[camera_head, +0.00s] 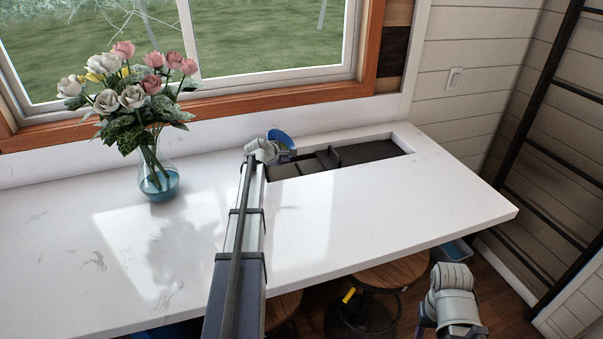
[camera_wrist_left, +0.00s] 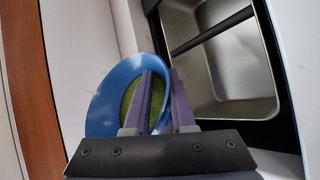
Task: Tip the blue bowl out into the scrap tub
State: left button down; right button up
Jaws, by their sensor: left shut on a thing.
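The blue bowl (camera_head: 279,136) is at the far side of the white counter, beside the left end of the recessed sink. In the left wrist view the bowl (camera_wrist_left: 103,100) shows a green inside, either contents or lining; I cannot tell which. My left gripper (camera_head: 284,150) is shut on the bowl's rim, and its purple-grey fingers (camera_wrist_left: 163,98) cover the bowl's right part. Only grey links of my right arm show at the lower right; its fingertips are not seen. I cannot identify the scrap tub for sure; a pale blue container (camera_head: 453,251) sits low beyond the counter's right edge.
The sink (camera_wrist_left: 235,70) is a steel basin with a dark bar across it. A glass vase (camera_head: 158,180) of flowers stands on the counter at left. Stools (camera_head: 395,272) are under the front edge. A dark ladder (camera_head: 545,85) stands at right. The middle counter is clear.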

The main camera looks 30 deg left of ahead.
pick_arm(q)
jog(key=shift+d+r+m+y, duration=0.2)
jog(key=shift+m+y, duration=0.1)
jog(key=shift+y, duration=0.1)
dwell(0.3)
jog(key=shift+w+d+f+m+g+y+b, duration=0.1)
jog(key=shift+f+m+g+y+b, duration=0.4)
jog(key=shift+f+m+y+b, duration=0.5)
dwell(1.3)
jog(key=shift+d+r+m+y, duration=0.15)
jog(key=shift+m+y, duration=0.15)
jog(key=shift+y, duration=0.5)
dwell(0.6)
jog(key=shift+w+d+r+m+y, duration=0.1)
jog(key=shift+w+d+m+y, duration=0.15)
jog(key=shift+d+m+y, duration=0.25)
dwell(0.8)
jog(key=shift+d+r+m+g+y+b, duration=0.15)
jog(key=shift+d+m+g+y+b, duration=0.2)
jog(key=shift+y+b, duration=0.25)
dwell(0.8)
jog(key=shift+r, duration=0.3)
jog(key=shift+f, duration=0.2)
jog(key=shift+a+f+h+p, duration=0.15)
jog(key=shift+a+h+p, duration=0.2)
jog(key=shift+h+p, duration=0.15)
jog(key=shift+s+a+f+n+h, duration=0.15)
jog(key=shift+a+f+n+h, duration=0.2)
jog(key=shift+n, duration=0.3)
